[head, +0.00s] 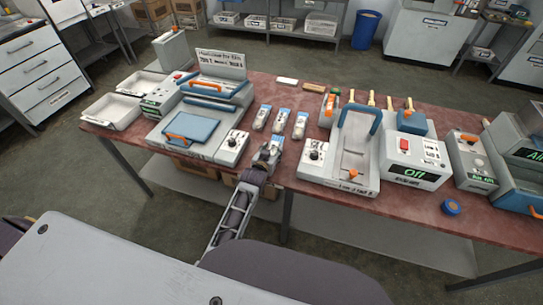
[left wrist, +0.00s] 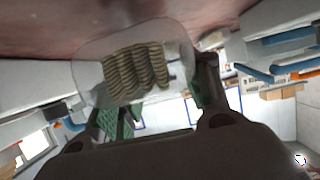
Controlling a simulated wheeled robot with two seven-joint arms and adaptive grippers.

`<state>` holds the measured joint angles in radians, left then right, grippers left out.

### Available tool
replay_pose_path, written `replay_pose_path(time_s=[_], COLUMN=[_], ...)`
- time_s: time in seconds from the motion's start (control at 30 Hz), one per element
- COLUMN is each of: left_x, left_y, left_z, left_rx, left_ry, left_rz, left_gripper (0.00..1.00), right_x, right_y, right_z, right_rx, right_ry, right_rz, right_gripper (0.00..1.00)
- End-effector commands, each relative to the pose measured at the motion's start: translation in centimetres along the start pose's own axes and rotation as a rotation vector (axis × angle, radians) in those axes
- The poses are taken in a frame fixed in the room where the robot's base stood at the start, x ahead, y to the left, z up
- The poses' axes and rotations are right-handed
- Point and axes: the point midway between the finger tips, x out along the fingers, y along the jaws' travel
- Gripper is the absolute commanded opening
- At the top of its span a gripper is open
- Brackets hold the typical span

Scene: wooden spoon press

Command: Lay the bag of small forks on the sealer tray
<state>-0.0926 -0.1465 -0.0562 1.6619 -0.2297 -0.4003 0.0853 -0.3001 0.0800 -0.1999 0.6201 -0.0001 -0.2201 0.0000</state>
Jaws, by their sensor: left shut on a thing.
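My left gripper (head: 268,158) is at the front edge of the red table. In the left wrist view, it is shut on a clear bag (left wrist: 140,65) with several ridged, tan wooden pieces inside. The bag is between the fingers, close to a reddish surface. Several similar bags (head: 280,121) lie on the table just beyond the gripper. A machine with a blue plate (head: 190,130) and orange handle stands left of it. A machine with a raised blue handle and grey bed (head: 345,150) stands to the right. I cannot tell which bears the sealer tray. My right gripper is out of view.
A control box (head: 233,142) and a knobbed box (head: 314,151) flank the gripper. A box reading "Off" (head: 415,165) stands further right. Empty white trays (head: 110,112) are at the left end. Wooden-handled tools (head: 371,98) stand at the back.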

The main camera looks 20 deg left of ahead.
Motion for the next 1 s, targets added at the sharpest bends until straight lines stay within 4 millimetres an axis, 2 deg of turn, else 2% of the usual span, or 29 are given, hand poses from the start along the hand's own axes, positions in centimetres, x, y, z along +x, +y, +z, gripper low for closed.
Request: replay_pose_path(time_s=[0.1, 0.3, 0.83, 0.87, 1.0], left_x=[0.6, 0.9, 1.1, 1.1, 1.1], left_y=[0.0, 0.0, 0.0, 0.0, 0.0], left_z=[1.4, 2.0, 2.6, 2.6, 2.6], left_rx=[0.0, 0.0, 0.0, 0.0, 0.0], left_ry=[-0.001, 0.0, 0.001, 0.001, 0.001], left_rz=[0.0, -0.001, 0.0, 0.0, 0.0], left_gripper=[0.3, 0.3, 0.3, 0.5, 0.68], right_x=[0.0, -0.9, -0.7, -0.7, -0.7], right_y=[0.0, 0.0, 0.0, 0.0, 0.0], right_z=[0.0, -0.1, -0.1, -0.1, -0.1], right_rx=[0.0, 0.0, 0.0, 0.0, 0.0], right_ry=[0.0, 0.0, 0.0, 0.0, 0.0], right_rz=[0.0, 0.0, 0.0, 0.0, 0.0], right_gripper=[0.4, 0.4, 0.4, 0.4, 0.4])
